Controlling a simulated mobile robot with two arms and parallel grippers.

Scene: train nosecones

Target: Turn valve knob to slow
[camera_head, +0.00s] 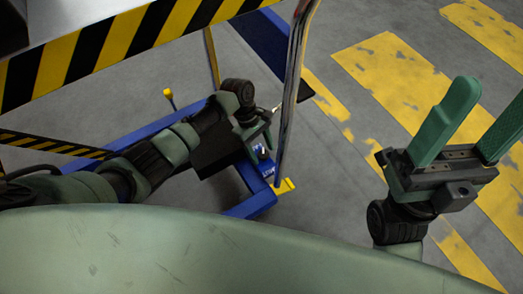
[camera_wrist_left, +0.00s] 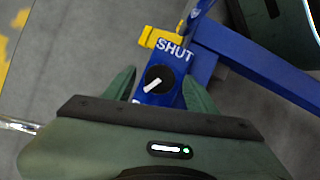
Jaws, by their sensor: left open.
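The valve knob (camera_wrist_left: 159,79) is a round black dial with a white pointer bar, set on a blue panel. The bar lies slanted, from lower left to upper right in the left wrist view. White letters "SHUT" (camera_wrist_left: 175,49) are above the knob; other lettering below is mostly hidden by my gripper. My left gripper (camera_wrist_left: 160,84) is open, with one green finger on each side of the knob; I cannot tell whether they touch it. In the head view my left gripper (camera_head: 257,128) is at the blue frame. My right gripper (camera_head: 487,106) is open and empty at the right.
The blue frame (camera_head: 252,205) has a yellow end piece (camera_head: 285,187). A black-and-yellow striped beam (camera_head: 120,42) crosses the upper left. The grey floor with worn yellow markings (camera_head: 392,72) is clear at the right.

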